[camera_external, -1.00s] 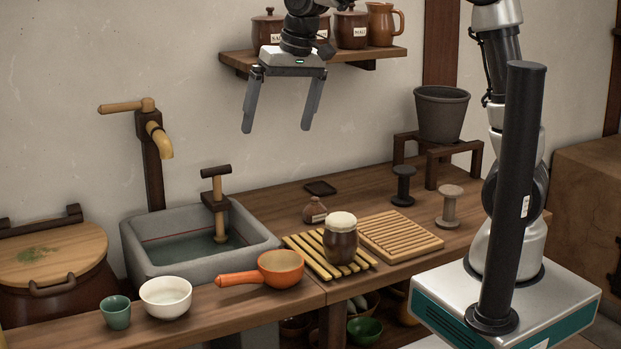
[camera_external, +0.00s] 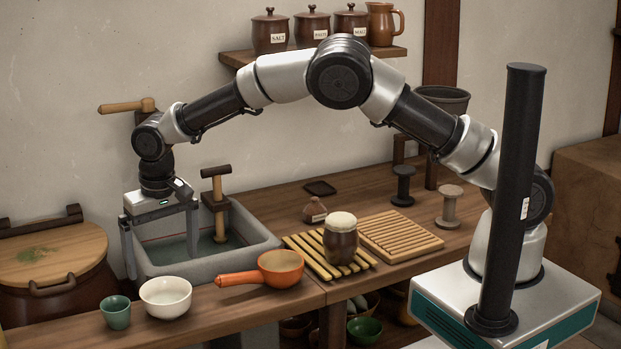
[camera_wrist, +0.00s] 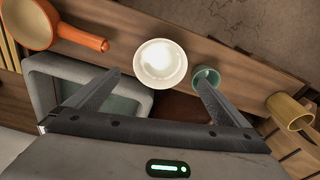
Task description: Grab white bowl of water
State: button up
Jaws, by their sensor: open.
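The white bowl (camera_external: 166,297) sits upright on the front wooden ledge, left of the orange pan. In the wrist view the bowl (camera_wrist: 160,63) lies just beyond and between my fingertips, with a bright glare inside, so I cannot tell its contents clearly. My gripper (camera_external: 163,268) is open and empty, pointing down over the left part of the grey basin, behind and above the bowl. In the wrist view my gripper (camera_wrist: 158,78) shows its two fingers spread apart, not touching the bowl.
A green cup (camera_external: 116,313) stands close on the bowl's left. The orange pan (camera_external: 280,269) is on its right, handle toward the bowl. The grey stone basin (camera_external: 265,245) with a wooden-handled tap lies behind.

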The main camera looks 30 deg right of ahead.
aim_at(165, 291)
jog(key=f, duration=0.6)
jog(key=f+b, duration=0.1)
jog(key=f, duration=0.2)
jog(key=shift+w+a+f, duration=0.1)
jog(key=shift+w+f, duration=0.2)
jog(key=shift+w, duration=0.1)
jog(key=c, duration=1)
jog(key=shift+r, duration=0.1)
jog(key=shift+c, duration=0.9)
jog(key=shift+r, duration=0.1)
